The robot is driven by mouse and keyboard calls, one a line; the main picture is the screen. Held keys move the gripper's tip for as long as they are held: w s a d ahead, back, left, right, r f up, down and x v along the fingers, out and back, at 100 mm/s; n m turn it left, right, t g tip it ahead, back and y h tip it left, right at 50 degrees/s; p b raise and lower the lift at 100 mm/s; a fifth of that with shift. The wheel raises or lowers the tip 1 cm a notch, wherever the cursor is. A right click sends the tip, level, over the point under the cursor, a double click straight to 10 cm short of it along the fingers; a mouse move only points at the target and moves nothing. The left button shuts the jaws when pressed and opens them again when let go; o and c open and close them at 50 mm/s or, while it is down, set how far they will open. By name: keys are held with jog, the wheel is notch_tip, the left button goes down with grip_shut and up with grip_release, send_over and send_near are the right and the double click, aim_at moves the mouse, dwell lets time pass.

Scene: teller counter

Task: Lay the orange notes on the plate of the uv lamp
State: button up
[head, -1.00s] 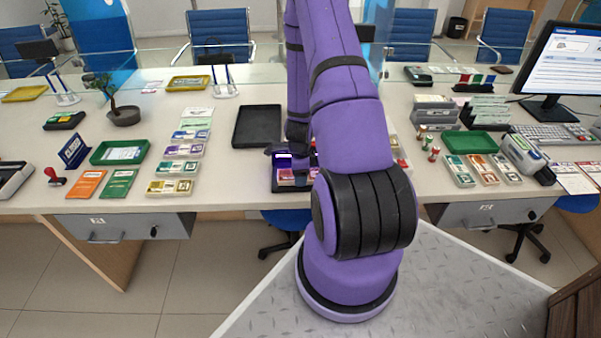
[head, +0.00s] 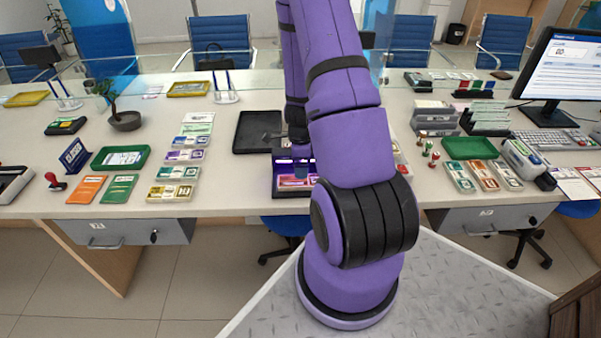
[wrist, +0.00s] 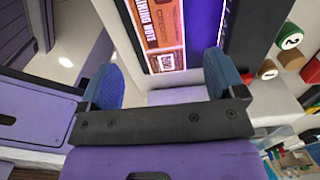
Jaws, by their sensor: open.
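The orange notes (wrist: 166,30) lie on the lit plate of the uv lamp (wrist: 186,45) in the wrist view, with purple light along the plate's edge. In the head view the uv lamp (head: 280,187) stands at the counter's front, and the orange notes (head: 294,181) show as a strip under its hood. My gripper (wrist: 161,76) is open, its two blue-padded fingers apart on either side of the notes' near end. Nothing is held between the fingers. In the head view my arm hides the lamp's right side and most of the gripper.
A black tray (head: 241,145) lies behind and left of the lamp. Banknote holders (head: 170,191) stand in a row further left. Small coloured rolls (wrist: 290,58) stand right of the lamp in the wrist view. A green tray (head: 468,154) is further right.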

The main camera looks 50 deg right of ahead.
jog(key=w+a+r+n+t, duration=0.2)
jog(key=a+r+n, duration=0.45)
jog(key=r, duration=0.65)
jog(key=w+a+r+n+t, duration=0.15)
jog(key=a+r+n, duration=0.55)
jog(key=r, duration=0.7)
jog(key=s+a+r+n+t, duration=0.1)
jog(key=s+a+r+n, duration=1.2)
jog(key=s+r+n, duration=0.1)
jog(key=shift+s+r+t, duration=0.35)
jog(key=shift+s+r, duration=0.15)
jog(key=shift+r, duration=0.15)
